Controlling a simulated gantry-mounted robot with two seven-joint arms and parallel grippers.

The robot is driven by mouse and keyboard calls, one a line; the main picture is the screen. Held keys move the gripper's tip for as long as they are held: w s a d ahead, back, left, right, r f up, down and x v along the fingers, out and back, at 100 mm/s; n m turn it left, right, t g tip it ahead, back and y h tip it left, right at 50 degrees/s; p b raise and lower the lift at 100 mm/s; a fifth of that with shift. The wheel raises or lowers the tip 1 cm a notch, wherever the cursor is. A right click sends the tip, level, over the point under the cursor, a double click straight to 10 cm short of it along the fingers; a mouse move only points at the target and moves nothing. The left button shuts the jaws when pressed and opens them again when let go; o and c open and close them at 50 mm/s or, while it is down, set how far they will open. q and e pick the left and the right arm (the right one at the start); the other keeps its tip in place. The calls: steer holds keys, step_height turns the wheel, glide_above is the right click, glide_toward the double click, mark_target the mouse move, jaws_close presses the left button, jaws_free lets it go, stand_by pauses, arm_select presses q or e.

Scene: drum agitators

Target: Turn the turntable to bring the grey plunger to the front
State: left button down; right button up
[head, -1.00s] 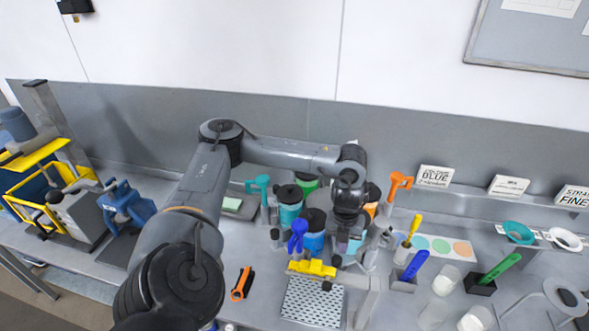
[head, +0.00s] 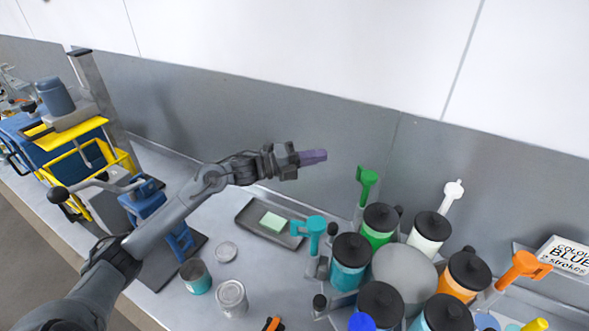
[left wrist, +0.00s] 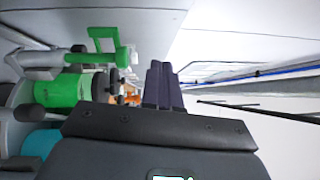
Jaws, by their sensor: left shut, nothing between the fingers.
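The turntable (head: 405,268) shows as a grey round hub ringed by several canisters with black lids. Around it I see a green plunger (head: 368,183), a teal plunger (head: 315,228), a white plunger (head: 453,192) and an orange plunger (head: 524,265). I cannot pick out a grey plunger; the front of the ring is cut off by the lower edge. My left gripper (head: 315,157) is shut and empty, in the air behind and left of the ring, apart from the plungers. Its dark purple fingers (left wrist: 162,85) also show in the left wrist view, beside the green canister (left wrist: 68,91).
A dark tray with a pale green block (head: 272,222) lies on the bench below my left gripper. Two open cans (head: 231,298) (head: 195,276) stand left of the turntable. A yellow and blue machine (head: 75,138) stands at the far left. The wall rises behind.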

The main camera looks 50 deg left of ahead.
arm_select(q)
step_height(320, 180, down, 11)
steer(key=s+a+n+y+b, duration=0.1)
steer(key=s+a+n, duration=0.1)
steer(key=s, duration=0.1)
steer(key=p+x, duration=0.3)
steer(key=x, duration=1.1)
steer(key=shift+p, duration=0.3)
arm_select(e)
steer(key=shift+v, duration=0.8)
arm_select(q)
steer(key=shift+f, duration=0.1)
arm_select(e)
steer(key=shift+w, duration=0.15)
